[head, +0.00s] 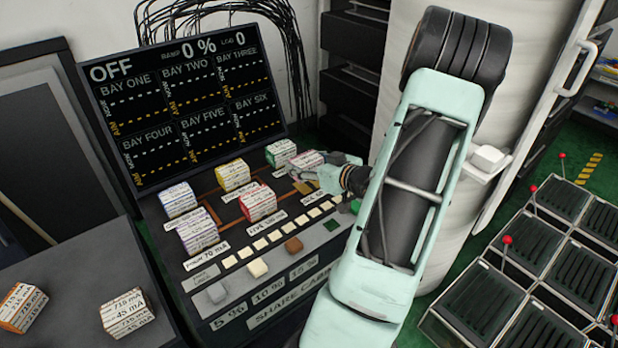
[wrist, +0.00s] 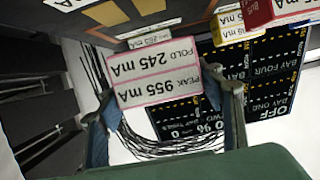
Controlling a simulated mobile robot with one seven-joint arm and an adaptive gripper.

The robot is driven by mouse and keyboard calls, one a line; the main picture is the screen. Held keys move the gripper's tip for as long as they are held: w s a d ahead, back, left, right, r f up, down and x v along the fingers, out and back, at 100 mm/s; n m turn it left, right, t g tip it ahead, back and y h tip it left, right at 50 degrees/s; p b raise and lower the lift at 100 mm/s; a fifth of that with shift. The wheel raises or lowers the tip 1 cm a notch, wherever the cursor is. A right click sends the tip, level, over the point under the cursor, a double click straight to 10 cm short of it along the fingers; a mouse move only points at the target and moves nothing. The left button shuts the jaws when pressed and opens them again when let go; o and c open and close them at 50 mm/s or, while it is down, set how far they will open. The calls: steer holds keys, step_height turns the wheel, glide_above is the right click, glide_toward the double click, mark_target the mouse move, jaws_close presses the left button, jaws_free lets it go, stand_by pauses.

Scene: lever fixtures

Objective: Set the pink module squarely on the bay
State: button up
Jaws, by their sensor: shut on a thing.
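The pink module (head: 305,161) is a small block with white labelled faces and pink edges, over the far right part of the console. In the wrist view the pink module (wrist: 158,78) sits between both fingers, its label reading "PEAK 955 mA, FOLD 245 mA" upside down. My gripper (head: 322,172) is shut on it, reaching in from the right. An orange-brown outlined bay spot (head: 302,187) shows just below the module in the head view, partly covered by my gripper. I cannot tell whether the module touches the console.
A green module (head: 280,153), yellow module (head: 232,175) and red module (head: 258,203) stand close by on the console. A dark display (head: 185,110) reading OFF rises behind. Two orange-edged modules (head: 126,312) sit on the left table.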

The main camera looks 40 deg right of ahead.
steer(key=shift+w+d+f, duration=0.15)
steer(key=shift+d+f, duration=0.2)
steer(key=shift+f, duration=0.15)
steer(key=shift+d+f+b, duration=0.15)
steer(key=shift+f+b, duration=0.25)
steer(key=shift+f, duration=0.5)
steer(key=shift+d+f+b, duration=0.15)
steer(key=shift+f+b, duration=0.25)
steer(key=shift+f, duration=0.45)
steer(key=shift+f, duration=0.1)
steer(key=shift+f, duration=0.15)
steer(key=o, duration=1.4)
steer(key=shift+c, duration=0.2)
steer(key=shift+r, duration=0.35)
steer(key=p+v, duration=0.3)
steer(key=v, duration=0.9)
steer(key=shift+a, duration=0.1)
steer(key=shift+f, duration=0.1)
